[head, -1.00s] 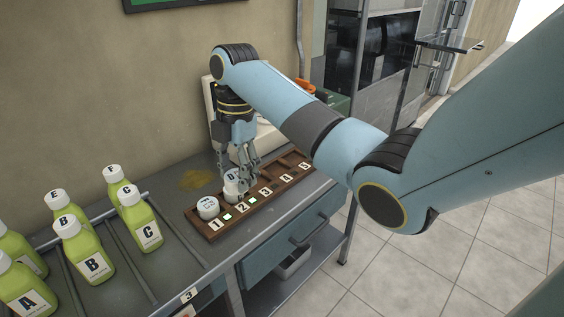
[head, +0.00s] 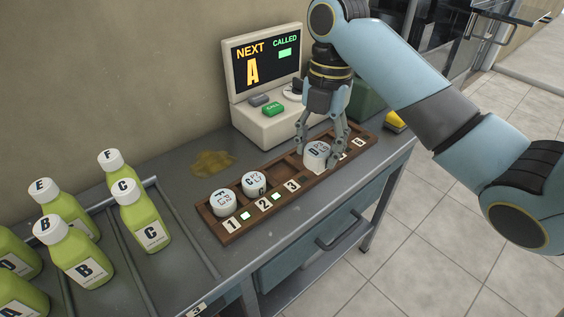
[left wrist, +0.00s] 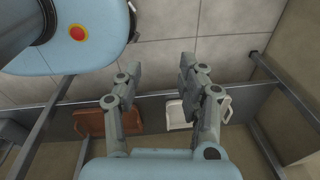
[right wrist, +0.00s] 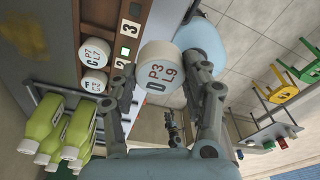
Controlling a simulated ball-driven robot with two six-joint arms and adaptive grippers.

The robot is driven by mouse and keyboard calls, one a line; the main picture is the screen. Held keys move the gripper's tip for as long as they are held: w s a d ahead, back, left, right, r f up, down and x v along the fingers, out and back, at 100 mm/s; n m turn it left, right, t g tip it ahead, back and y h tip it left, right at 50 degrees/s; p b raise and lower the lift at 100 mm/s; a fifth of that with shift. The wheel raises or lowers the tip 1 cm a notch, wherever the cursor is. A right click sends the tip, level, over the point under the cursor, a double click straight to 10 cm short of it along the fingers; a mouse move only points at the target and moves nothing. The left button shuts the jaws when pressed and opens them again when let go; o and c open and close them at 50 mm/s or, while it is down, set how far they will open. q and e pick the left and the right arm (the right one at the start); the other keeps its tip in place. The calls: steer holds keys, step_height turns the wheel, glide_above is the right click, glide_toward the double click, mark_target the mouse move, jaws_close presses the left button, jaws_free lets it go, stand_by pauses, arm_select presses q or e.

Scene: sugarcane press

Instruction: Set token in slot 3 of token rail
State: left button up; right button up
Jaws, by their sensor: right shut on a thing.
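My right gripper (head: 322,147) is shut on a white round token marked D (head: 315,155); the D token also shows between the fingers in the right wrist view (right wrist: 161,68). It is over the brown token rail (head: 228,238), right of the number 3 label (head: 292,186) in the head view; its height above the rail is unclear. The slot by label 3 looks empty. A white token (head: 223,203) sits in slot 1 and a C token (head: 254,184) in slot 2. My left gripper (left wrist: 160,70) is open and empty, pointing away from the rail.
A display console (head: 262,82) reading NEXT A stands behind the rail. Several green bottles (head: 148,222) stand left on the grey bench. Lit green squares mark slots 1 and 2. A brown stain (head: 213,163) lies behind the rail.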

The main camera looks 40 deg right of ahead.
steer(key=w+f, duration=0.2)
steer(key=w, duration=0.1)
steer(key=w+f, duration=0.2)
steer(key=w, duration=0.1)
steer(key=w+a+f+b, duration=0.1)
steer(key=w, duration=0.2)
steer(key=shift+w+a+f, duration=0.1)
steer(key=shift+f, duration=0.3)
steer(key=shift+w+f, duration=0.15)
steer(key=shift+w, duration=0.1)
arm_select(q)
steer(key=shift+w+d+f, duration=0.1)
steer(key=shift+d+f, duration=0.05)
steer(key=shift+f, duration=0.45)
steer(key=shift+w+d+f, duration=0.1)
steer(key=shift+f, duration=0.45)
arm_select(e)
steer(key=shift+f, duration=2)
steer(key=shift+f, duration=0.1)
steer(key=o, duration=1.1)
arm_select(q)
steer(key=shift+r+p, duration=0.3)
steer(key=shift+r, duration=0.2)
arm_select(e)
steer(key=r, duration=0.8)
steer(key=d+r, duration=0.1)
steer(key=r, duration=0.3)
steer(key=shift+w+d+r, duration=0.1)
steer(key=shift+w, duration=0.25)
